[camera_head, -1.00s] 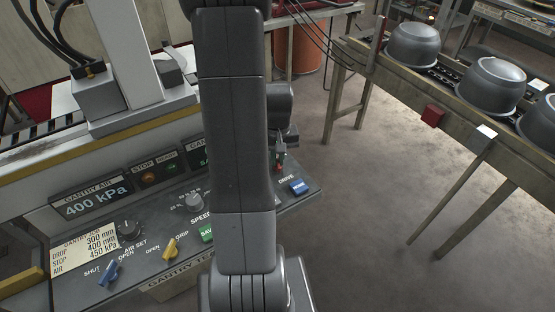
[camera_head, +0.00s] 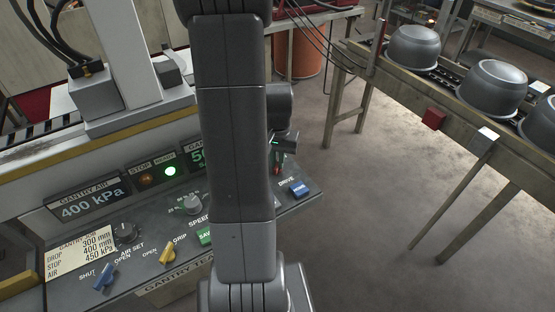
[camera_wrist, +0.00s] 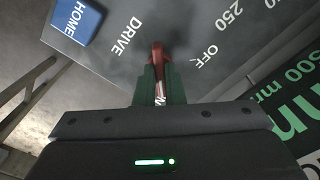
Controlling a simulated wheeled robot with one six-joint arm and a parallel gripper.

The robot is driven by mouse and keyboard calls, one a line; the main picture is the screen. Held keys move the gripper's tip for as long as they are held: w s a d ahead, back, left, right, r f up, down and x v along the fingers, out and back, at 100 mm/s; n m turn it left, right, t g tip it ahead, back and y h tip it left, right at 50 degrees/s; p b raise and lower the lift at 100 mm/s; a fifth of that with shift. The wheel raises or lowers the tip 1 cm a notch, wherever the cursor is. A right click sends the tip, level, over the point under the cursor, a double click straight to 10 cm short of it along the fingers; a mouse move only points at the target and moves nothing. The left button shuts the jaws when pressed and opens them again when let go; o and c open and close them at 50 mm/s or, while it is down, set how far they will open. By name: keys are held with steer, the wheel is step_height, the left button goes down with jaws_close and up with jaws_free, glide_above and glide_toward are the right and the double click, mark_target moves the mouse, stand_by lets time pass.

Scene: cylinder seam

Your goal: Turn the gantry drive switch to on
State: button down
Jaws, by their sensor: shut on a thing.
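The gantry drive switch (camera_wrist: 157,53) is a red handle on the dark panel, between the DRIVE and OFF labels in the wrist view. My gripper (camera_wrist: 160,84) is shut on it, with its green fingers on either side. White lettering shows partly between the fingers, and much of the handle is hidden. In the head view my gripper (camera_head: 278,158) is small at the panel's right part, just behind my arm. The READY lamp (camera_head: 170,171) glows bright green and the STOP lamp (camera_head: 147,179) is dim.
A blue HOME button (camera_head: 299,188) lies close to the switch. A speed knob (camera_head: 188,205), yellow grip lever (camera_head: 167,252) and blue air lever (camera_head: 104,276) are further left. A conveyor with grey pots (camera_head: 413,47) stands at right, with open floor between.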

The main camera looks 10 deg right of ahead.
mark_target(277, 163)
steer(key=c, duration=1.5)
jaws_free()
steer(key=shift+r, duration=0.1)
step_height(277, 163, up, 14)
steer(key=shift+f, duration=0.15)
steer(key=shift+f, duration=0.15)
step_height(277, 163, down, 14)
steer(key=shift+r, duration=0.2)
